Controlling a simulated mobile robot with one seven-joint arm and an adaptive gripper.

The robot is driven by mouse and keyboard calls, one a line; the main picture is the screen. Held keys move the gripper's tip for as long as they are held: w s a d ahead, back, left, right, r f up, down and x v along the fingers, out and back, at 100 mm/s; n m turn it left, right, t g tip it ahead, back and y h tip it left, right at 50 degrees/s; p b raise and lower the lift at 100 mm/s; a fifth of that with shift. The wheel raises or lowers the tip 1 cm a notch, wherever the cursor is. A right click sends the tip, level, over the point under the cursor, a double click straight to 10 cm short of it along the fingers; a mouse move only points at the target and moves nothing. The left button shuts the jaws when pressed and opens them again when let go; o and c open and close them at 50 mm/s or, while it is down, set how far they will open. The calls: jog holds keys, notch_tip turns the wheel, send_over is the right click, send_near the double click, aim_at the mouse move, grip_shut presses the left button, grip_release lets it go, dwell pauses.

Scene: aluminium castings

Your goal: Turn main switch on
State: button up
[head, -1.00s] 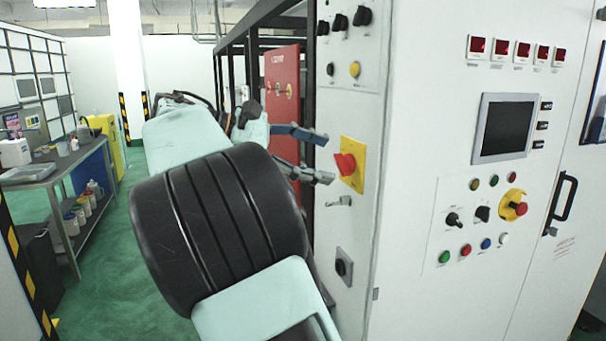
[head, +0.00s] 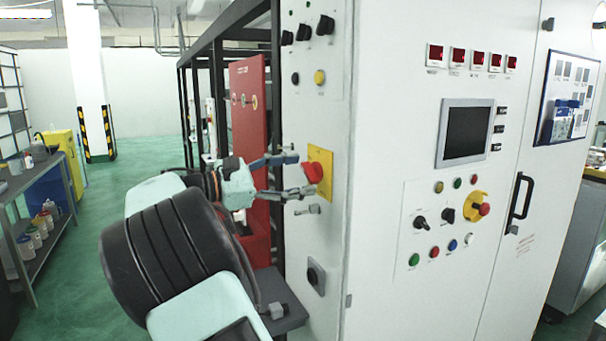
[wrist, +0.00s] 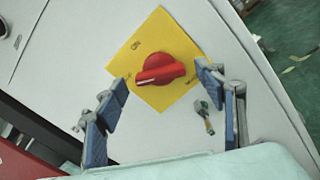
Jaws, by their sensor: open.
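The main switch is a red rotary knob (head: 313,173) on a yellow plate (head: 322,158), on the narrow left face of the white cabinet. In the wrist view the red knob (wrist: 160,69) sits on its tilted yellow plate (wrist: 149,46), with small dark marks around it that I cannot read. My gripper (head: 303,174) is open, its blue-padded fingers pointing at the knob. In the wrist view my gripper (wrist: 160,92) has one finger to each side, slightly below the knob. The knob is between and just beyond the fingertips; I see no clear contact.
A small metal latch (wrist: 207,114) sits just below the plate, near the right finger. The cabinet front has a screen (head: 467,133) and a black handle (head: 521,196). A red panel (head: 247,120) stands behind my gripper.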

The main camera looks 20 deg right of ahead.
jog(key=shift+d, duration=0.8)
jog(key=shift+c, duration=0.7)
jog(key=c, duration=1)
